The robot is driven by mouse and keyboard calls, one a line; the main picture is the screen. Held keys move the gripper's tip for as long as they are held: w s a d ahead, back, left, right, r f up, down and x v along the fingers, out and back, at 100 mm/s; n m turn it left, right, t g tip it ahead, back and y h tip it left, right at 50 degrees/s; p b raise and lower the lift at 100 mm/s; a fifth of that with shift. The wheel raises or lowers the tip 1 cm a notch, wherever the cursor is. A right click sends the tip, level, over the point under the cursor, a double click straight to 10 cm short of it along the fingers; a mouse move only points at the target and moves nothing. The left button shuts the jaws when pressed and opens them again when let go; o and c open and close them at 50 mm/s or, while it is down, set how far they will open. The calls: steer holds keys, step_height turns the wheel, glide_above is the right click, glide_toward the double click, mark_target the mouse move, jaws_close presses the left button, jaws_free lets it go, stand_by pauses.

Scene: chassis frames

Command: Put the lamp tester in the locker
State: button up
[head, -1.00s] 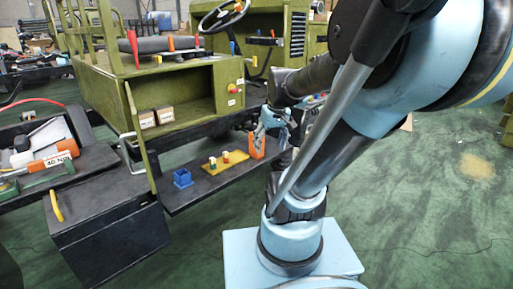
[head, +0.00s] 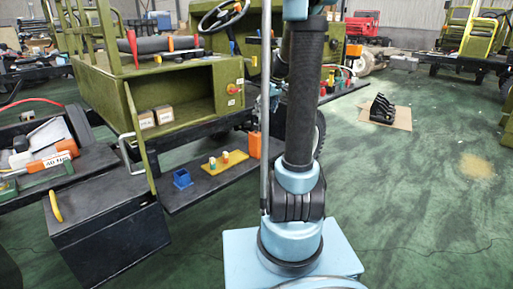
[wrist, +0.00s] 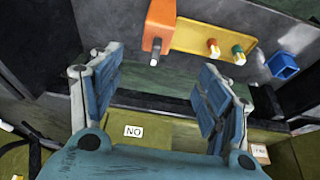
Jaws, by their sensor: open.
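An upright orange block (head: 255,145), which looks like the lamp tester, stands at the right end of the low black shelf. In the wrist view the orange block (wrist: 160,22) shows a short grey tip and lies beyond my fingertips, not between them. My gripper (wrist: 155,90) is open and empty, its two blue fingers wide apart. In the head view my arm hides most of it. The locker seems to be the olive open-fronted compartment (head: 200,115) above the shelf, with its door (head: 143,140) swung open at the left.
A yellow board (head: 222,164) with small pegs and a blue holder (head: 182,178) share the black shelf (head: 210,190). Two small boxes (head: 155,117) sit in the compartment's left part; its right part looks free. A black case (head: 105,235) stands at front left.

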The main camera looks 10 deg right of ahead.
mark_target(256, 130)
steer(key=x, duration=0.4)
steer(key=w+x, duration=0.1)
steer(key=x, duration=0.7)
steer(key=shift+w+d+f, duration=0.15)
steer(key=shift+w, duration=0.1)
steer(key=shift+a+x, duration=0.15)
steer(key=shift+x, duration=0.75)
steer(key=shift+a+x, duration=0.2)
steer(key=shift+x, duration=1.55)
jaws_close()
